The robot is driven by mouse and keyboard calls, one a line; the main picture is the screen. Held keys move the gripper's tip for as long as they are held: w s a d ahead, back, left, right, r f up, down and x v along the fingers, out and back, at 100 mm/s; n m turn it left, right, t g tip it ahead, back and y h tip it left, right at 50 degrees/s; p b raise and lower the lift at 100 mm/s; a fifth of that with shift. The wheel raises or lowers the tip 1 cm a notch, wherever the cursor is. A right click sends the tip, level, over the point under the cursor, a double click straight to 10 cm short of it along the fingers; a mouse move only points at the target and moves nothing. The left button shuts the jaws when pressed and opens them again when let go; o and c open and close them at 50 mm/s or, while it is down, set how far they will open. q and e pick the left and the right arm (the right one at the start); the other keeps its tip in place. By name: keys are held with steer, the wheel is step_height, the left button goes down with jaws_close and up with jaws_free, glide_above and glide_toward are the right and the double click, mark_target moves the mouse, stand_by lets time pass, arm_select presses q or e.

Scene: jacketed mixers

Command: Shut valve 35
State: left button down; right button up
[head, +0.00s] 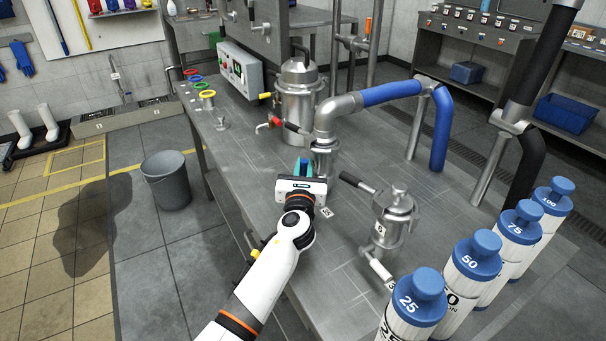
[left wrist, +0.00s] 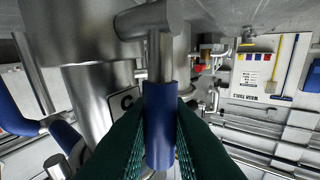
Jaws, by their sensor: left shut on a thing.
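My left gripper (head: 303,168) is at the small steel vessel (head: 325,158) under the elbow pipe in the middle of the bench. In the left wrist view its two dark fingers (left wrist: 160,140) are closed around a blue valve handle (left wrist: 160,115). The handle's steel stem runs up to a round valve body (left wrist: 148,18) beside the vessel. A small number tag (head: 327,212) shows beside my wrist; I cannot read it surely. The gripper hides most of the valve in the head view. My right gripper is not in view.
A lidded vessel with a black handle (head: 392,220) stands to the right, close to my arm. Blue-capped bottles (head: 470,258) line the right edge. A larger steel vessel (head: 299,95) and a control box (head: 240,70) stand behind.

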arm_select(q)
steer(key=c, duration=1.7)
jaws_free()
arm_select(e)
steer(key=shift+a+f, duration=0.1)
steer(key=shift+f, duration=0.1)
arm_select(q)
steer(key=shift+s, duration=0.1)
